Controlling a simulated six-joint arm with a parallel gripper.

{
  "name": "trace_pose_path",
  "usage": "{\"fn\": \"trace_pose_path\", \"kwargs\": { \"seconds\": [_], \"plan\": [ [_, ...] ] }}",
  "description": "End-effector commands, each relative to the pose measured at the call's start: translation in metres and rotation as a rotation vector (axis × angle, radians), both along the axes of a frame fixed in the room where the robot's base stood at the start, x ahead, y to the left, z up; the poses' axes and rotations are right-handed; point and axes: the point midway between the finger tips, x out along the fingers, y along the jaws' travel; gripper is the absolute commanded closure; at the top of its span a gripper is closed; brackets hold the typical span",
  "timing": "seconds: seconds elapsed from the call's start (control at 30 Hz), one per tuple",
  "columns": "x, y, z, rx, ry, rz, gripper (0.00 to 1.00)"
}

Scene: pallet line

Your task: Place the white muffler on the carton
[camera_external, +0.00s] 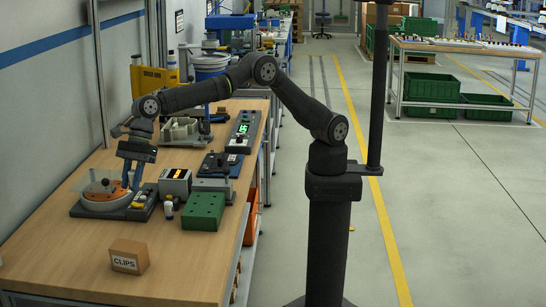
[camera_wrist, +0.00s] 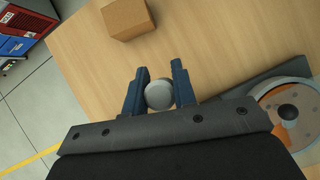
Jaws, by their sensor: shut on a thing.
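My gripper (camera_wrist: 159,88) is shut on the white muffler (camera_wrist: 159,95), which shows as a pale round end between the two blue fingers in the wrist view. In the external view my gripper (camera_external: 131,182) points down by the round turntable device at the left of the bench; I cannot make out the muffler there. The carton (camera_external: 129,256), a small brown box marked CLIPS, sits near the bench's front edge. In the wrist view the carton (camera_wrist: 127,18) is at the top, apart from the gripper, with bare wood between them.
The turntable device (camera_wrist: 258,85) with a clear disc lies right of the fingers in the wrist view. A green block (camera_external: 203,211), a small white bottle (camera_external: 168,210) and a black-and-cream box (camera_external: 175,183) stand on the bench (camera_external: 60,262). The wood around the carton is clear.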

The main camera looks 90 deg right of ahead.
Motion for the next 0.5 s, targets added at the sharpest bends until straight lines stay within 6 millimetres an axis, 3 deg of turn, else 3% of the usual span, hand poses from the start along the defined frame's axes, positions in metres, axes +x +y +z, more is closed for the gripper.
{"fn": "trace_pose_path", "kwargs": {
  "seconds": [0.1, 0.27, 0.5],
  "plan": [
    [0.000, 0.026, 0.012, 0.011, -0.006, -0.066, 0.98],
    [-0.001, 0.043, 0.022, 0.023, -0.007, -0.123, 0.98],
    [-0.014, 0.077, 0.004, 0.025, -0.005, -0.137, 0.98]
  ]
}}
